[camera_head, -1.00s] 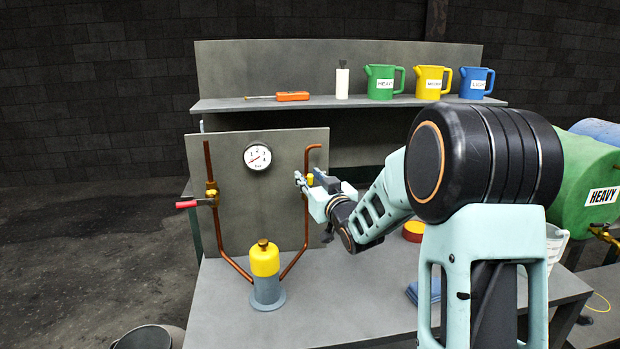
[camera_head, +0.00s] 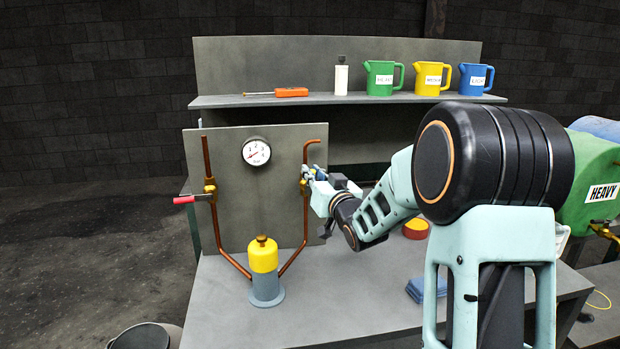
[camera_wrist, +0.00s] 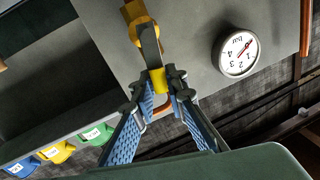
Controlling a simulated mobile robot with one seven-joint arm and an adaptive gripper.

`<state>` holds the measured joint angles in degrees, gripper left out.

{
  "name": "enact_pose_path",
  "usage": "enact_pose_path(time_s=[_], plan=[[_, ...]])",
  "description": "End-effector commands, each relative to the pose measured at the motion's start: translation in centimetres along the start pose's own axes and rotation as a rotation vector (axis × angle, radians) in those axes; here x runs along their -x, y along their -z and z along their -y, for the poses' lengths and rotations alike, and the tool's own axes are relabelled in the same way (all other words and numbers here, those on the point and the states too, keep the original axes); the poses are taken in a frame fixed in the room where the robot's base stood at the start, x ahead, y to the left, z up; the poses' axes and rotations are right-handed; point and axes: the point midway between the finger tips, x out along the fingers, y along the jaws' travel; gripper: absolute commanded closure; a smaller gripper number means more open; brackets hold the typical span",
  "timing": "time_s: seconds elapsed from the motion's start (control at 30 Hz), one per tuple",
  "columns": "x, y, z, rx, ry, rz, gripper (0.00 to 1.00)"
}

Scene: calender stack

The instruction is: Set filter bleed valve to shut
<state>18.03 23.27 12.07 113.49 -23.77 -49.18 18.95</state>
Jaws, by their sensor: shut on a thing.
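The bleed valve has a brass body (camera_head: 304,187) on the right copper pipe of the grey panel. In the wrist view its brass body (camera_wrist: 137,20) is at the top, and a dark lever (camera_wrist: 150,46) runs down to a yellow end (camera_wrist: 158,80). My gripper (camera_head: 313,173) is at this valve, and its fingers hide most of the lever in the head view. In the wrist view my gripper (camera_wrist: 168,84) is shut on the yellow end of the lever. The yellow and grey filter (camera_head: 265,262) stands below, between the two pipes.
A red-handled valve (camera_head: 190,199) is on the left pipe. A pressure gauge (camera_head: 256,152) sits on the panel between the pipes. The shelf above holds a screwdriver (camera_head: 290,92), a white bottle (camera_head: 341,78) and jugs (camera_head: 380,78). The bench front is mostly clear.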

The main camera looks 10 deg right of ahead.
Motion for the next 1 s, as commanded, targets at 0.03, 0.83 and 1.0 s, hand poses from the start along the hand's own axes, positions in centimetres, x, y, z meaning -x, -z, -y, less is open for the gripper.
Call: enact_pose_path(time_s=[0.03, 0.83, 1.0], plan=[[0.1, -0.5, -0.3, -0.036, 0.000, -0.007, 1.00], [0.7, -2.2, -3.6, -0.777, -0.003, -0.150, 1.00], [0.8, -2.9, -4.1, -0.935, -0.004, -0.180, 1.00]])
